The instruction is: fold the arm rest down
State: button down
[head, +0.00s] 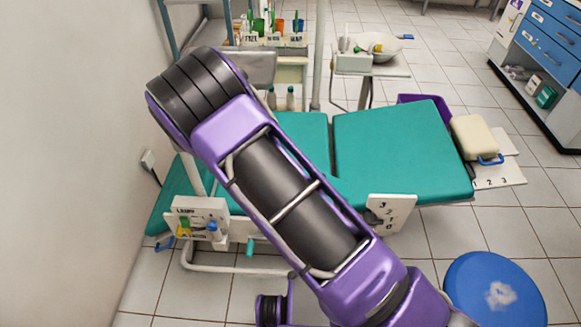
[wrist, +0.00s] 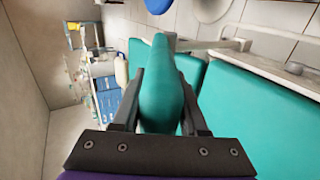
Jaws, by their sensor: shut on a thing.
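The arm rest (wrist: 160,65), a long teal padded piece, points away from me in the middle of the wrist view. My gripper (wrist: 162,92) has its two dark fingers on either side of it, shut on it. The teal chair pads (wrist: 255,110) lie to the right of and beyond the arm rest. In the head view my purple arm crosses the teal chair (head: 400,145) and hides the gripper; I cannot make out the arm rest there.
A blue round stool (head: 493,290) stands at the lower right. A tool holder (head: 203,212) is at the chair's near left side. A tray with a bowl (head: 375,62) stands behind the chair, and a blue drawer cabinet (head: 545,60) at the far right. Tiled floor is open between.

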jog(key=shift+c, duration=2.2)
grip_release()
notch_tip(320, 180, up, 10)
jog(key=shift+r+p, duration=0.1)
jog(key=shift+p, duration=0.5)
